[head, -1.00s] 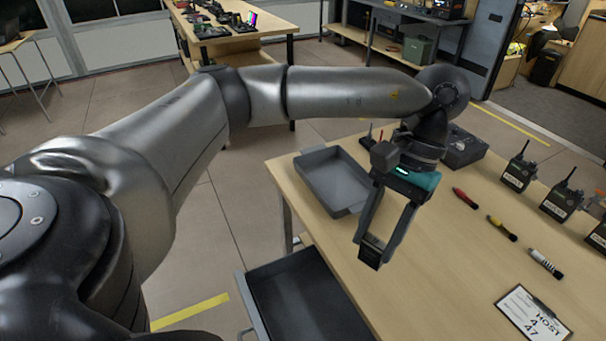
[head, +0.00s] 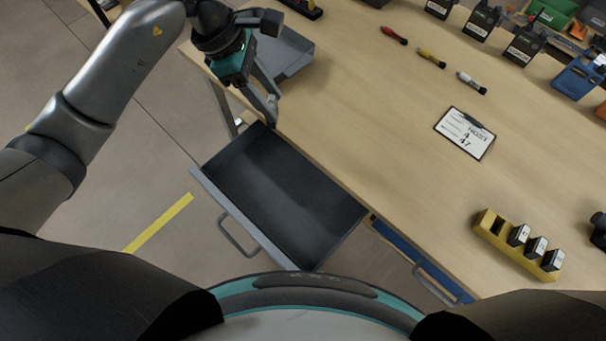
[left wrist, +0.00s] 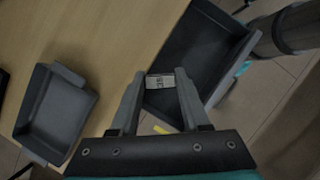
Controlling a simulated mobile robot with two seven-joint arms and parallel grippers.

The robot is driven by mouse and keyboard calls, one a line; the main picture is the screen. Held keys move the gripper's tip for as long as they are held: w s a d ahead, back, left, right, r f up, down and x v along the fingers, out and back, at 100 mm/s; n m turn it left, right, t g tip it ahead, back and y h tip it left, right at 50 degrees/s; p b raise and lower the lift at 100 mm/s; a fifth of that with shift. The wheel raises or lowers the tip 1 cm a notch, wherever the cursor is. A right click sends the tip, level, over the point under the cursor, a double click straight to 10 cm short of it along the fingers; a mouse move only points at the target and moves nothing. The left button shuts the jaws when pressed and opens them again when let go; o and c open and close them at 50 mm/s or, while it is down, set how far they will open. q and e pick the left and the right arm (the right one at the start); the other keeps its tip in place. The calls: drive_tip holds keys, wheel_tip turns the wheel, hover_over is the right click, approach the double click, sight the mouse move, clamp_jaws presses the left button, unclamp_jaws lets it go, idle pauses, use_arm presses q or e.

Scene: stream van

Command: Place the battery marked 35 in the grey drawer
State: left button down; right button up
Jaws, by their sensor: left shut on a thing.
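My left gripper (head: 269,104) is shut on a small dark battery. In the left wrist view the battery (left wrist: 160,81) shows between the fingertips (left wrist: 159,85), with a pale label that looks like 35 turned sideways. In the head view the fingers mostly hide it. The grey drawer (head: 254,222) is pulled out from under the table's front edge and looks empty. In the left wrist view the drawer (left wrist: 202,45) lies beyond the battery. In the head view the gripper is near the drawer's upper corner, by the table edge. My right gripper is not in view.
A grey tray (head: 298,66) stands on the table (head: 370,130) beside the left gripper. A blue drawer (head: 407,252) is right of the grey one. A yellow holder (head: 487,229) with three batteries, a clipboard (head: 465,133), pens and several radios are on the table.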

use_arm(q)
drive_tip(key=a+f+n+t, duration=0.1)
drive_tip(key=a+n+t, duration=0.1)
drive_tip(key=n, duration=0.3)
drive_tip(key=n+b, duration=0.1)
drive_tip(key=b, duration=0.2)
hover_over(272, 167)
wheel_tip(272, 167, down, 16)
drive_tip(key=f, duration=0.1)
drive_tip(key=shift+f+y+b, duration=0.3)
drive_tip(key=shift+f+b, duration=0.25)
drive_tip(key=shift+f, duration=1.3)
drive_tip(key=c, duration=0.8)
unclamp_jaws()
drive_tip(key=shift+f, duration=0.15)
drive_tip(key=shift+c, duration=0.2)
drive_tip(key=o, duration=0.5)
drive_tip(key=shift+c, duration=0.2)
